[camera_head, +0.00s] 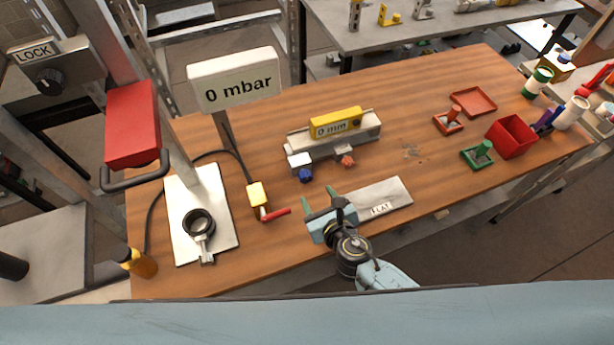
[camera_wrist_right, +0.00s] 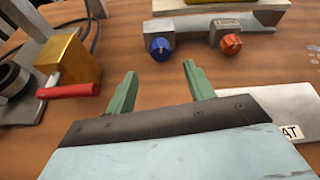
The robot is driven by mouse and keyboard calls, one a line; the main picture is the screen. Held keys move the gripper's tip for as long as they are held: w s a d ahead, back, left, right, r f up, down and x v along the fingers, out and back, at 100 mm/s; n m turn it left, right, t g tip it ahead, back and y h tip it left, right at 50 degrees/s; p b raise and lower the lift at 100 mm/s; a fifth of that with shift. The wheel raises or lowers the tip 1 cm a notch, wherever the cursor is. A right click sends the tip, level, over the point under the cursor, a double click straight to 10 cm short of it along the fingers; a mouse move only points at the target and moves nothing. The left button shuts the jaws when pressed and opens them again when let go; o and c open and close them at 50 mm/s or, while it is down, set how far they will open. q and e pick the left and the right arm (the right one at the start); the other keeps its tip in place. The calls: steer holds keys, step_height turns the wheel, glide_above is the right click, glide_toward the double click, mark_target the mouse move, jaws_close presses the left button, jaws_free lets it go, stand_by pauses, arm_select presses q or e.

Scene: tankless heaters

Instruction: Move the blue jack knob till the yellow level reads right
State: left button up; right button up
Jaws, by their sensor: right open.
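The blue jack knob (camera_head: 306,175) sits at the front left of a grey metal fixture (camera_head: 362,137). A yellow level (camera_head: 336,122) lies on top of the fixture, and its display reads "0 mm". An orange-red knob (camera_head: 347,161) is to the right of the blue one. My right gripper (camera_head: 319,196) is open and empty, in front of the blue knob and apart from it. In the right wrist view the blue knob (camera_wrist_right: 160,49) shows beyond the two green fingertips (camera_wrist_right: 160,72), roughly between them. My left gripper is not in view.
A plate labelled FLAT (camera_head: 395,193) lies just right of my right gripper. A yellow valve block (camera_head: 257,194) with a red lever stands to the left, near a "0 mbar" display (camera_head: 235,80). Stamps and a red bin (camera_head: 511,137) are farther right.

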mark_target(308, 178)
steer(key=b+x, duration=0.1)
steer(key=x, duration=0.3)
steer(key=shift+f, duration=0.15)
steer(key=shift+b+x, duration=0.45)
steer(key=shift+x, duration=0.5)
steer(key=b+x, duration=0.1)
steer(key=x, duration=0.2)
steer(key=shift+w+a, duration=0.1)
steer(key=shift+w, duration=0.1)
steer(key=shift+c, duration=1.7)
steer(key=c, duration=0.6)
steer(key=shift+m+y+b, duration=0.3)
steer(key=shift+m+y, duration=0.2)
steer(key=shift+m, duration=0.2)
steer(key=shift+d+f+m+g+y+b, duration=0.15)
steer(key=shift+m+y+b, duration=0.25)
steer(key=shift+m, duration=0.2)
steer(key=shift+d+r+m+g+y+b, duration=0.15)
steer(key=shift+m+y+b, duration=0.1)
steer(key=shift+m+y, duration=0.25)
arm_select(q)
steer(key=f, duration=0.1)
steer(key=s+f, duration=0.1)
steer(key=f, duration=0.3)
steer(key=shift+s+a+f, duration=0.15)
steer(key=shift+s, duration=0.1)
arm_select(e)
steer(key=shift+a, duration=0.1)
steer(key=o, duration=0.9)
